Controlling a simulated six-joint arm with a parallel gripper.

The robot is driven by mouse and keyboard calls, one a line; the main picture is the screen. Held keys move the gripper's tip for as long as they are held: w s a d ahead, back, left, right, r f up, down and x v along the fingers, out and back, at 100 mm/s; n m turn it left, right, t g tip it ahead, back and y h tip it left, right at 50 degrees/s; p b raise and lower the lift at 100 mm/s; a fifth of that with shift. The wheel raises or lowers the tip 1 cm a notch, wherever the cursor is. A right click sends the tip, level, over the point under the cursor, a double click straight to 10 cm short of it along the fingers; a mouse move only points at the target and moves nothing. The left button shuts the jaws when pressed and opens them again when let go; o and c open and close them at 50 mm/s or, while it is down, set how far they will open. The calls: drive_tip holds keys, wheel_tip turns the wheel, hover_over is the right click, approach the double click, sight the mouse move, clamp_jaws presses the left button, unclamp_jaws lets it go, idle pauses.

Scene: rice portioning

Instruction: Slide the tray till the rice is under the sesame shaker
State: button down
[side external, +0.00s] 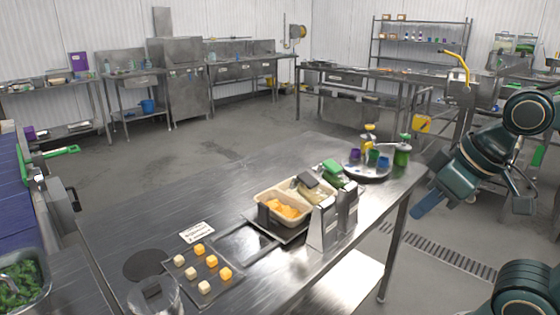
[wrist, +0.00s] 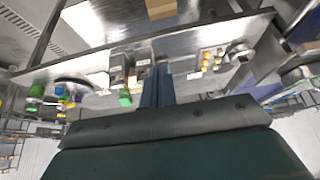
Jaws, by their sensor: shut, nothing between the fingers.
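A beige tray (side external: 262,198) with orange food in its near left part sits on a dark plate on the steel table. I cannot make out rice for certain; pale stuff shows in its far part. Metal stands (side external: 322,230) rise at its right, with a green-topped item (side external: 334,168) behind them. I cannot tell which item is the sesame shaker. My gripper (side external: 420,210) is shut and empty, its blue fingers pointing down beyond the table's right edge, apart from the tray. The fingers also show in the wrist view (wrist: 158,88), where the tray is not clear.
A dark mat (side external: 228,286) with several white and orange cubes lies at the front left. A round stand (side external: 370,174) with colored containers is at the table's far right. The table's left half (side external: 180,195) is mostly clear, with a white label there.

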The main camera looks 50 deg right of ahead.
drive_tip(key=c, duration=1.8)
unclamp_jaws()
drive_tip(key=shift+o, duration=0.2)
drive_tip(key=w+r+g, duration=0.1)
drive_tip(key=w+r, duration=0.4)
drive_tip(key=w, duration=0.5)
drive_tip(key=g, duration=0.5)
hover_over(263, 204)
wheel_tip(263, 204, down, 13)
drive_tip(key=shift+s+r, duration=0.1)
drive_tip(key=shift+r, duration=0.05)
wheel_tip(263, 204, down, 14)
drive_tip(key=shift+r, duration=0.1)
